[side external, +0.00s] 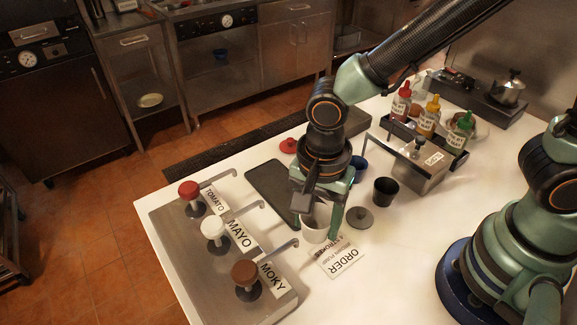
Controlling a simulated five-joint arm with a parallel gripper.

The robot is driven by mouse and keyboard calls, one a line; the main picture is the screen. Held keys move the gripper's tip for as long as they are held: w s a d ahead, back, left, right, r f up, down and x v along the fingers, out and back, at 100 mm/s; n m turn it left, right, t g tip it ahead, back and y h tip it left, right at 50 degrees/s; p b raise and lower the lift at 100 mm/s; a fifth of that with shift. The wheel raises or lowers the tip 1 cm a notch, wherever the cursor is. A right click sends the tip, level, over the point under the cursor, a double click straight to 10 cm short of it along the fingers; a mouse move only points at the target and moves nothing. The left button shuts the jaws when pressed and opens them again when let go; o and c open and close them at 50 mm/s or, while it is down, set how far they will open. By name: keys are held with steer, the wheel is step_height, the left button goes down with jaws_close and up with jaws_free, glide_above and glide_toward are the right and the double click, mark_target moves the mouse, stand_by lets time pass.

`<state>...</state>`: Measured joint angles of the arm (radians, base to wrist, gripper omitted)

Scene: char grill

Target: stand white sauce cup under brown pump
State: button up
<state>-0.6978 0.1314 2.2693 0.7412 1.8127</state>
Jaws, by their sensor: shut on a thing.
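The white sauce cup (313,234) is upright between the fingers of my gripper (318,218), which is shut on it. My gripper points down and partly covers the cup's rim. Whether the cup's base touches the white counter I cannot tell. The brown pump (245,272) is at the near end of the steel pump block, by the MOKY label (273,279). Its spout (282,247) reaches up and right, and its tip is just left of the cup in the picture.
The red pump (189,190) and white pump (213,228) share the steel block (215,305). An order card (340,258) lies right of the cup. Sauce bottles (430,115) stand behind.

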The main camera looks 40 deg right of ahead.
glide_above(295, 271)
steer(key=d, duration=0.4)
step_height(295, 271, down, 7)
steer(key=shift+f, duration=0.2)
steer(key=a, duration=0.3)
steer(key=shift+a, duration=0.35)
steer(key=shift+a+f, duration=0.15)
steer(key=shift+f, duration=0.45)
steer(key=shift+f, duration=0.15)
steer(key=o, duration=1.4)
steer(key=shift+c, duration=0.2)
